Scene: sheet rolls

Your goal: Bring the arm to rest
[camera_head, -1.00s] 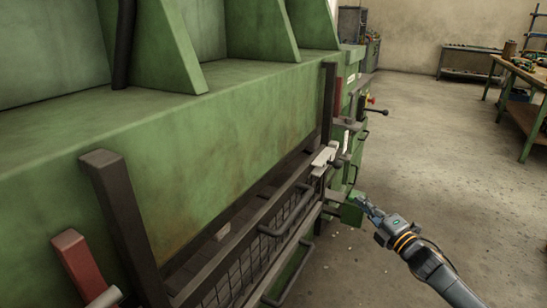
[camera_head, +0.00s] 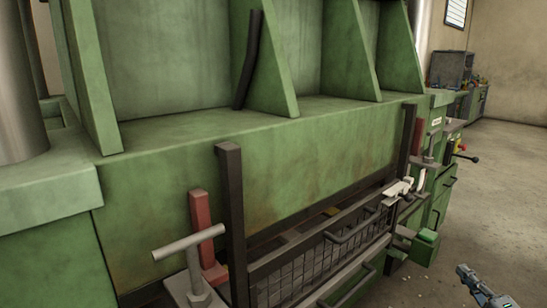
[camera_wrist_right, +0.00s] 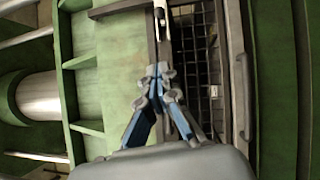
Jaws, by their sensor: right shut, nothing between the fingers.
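My right gripper (camera_head: 463,270) shows at the lower right edge of the head view, with only its front part and a bit of wrist in frame. It is in the air over the floor, to the right of the green machine (camera_head: 290,150), and holds nothing. In the right wrist view its blue-and-grey fingers (camera_wrist_right: 156,75) are closed together, with the machine's wire mesh panel behind them. The rest of my right arm is out of the picture. My left gripper is in neither view.
A dark-framed mesh guard (camera_head: 310,272) with handles runs along the machine's front. A red post (camera_head: 203,232) and a grey T-handle (camera_head: 190,243) stand at its near end. A green pedal box (camera_head: 426,246) juts out at the right. Concrete floor (camera_head: 500,200) is clear on the right.

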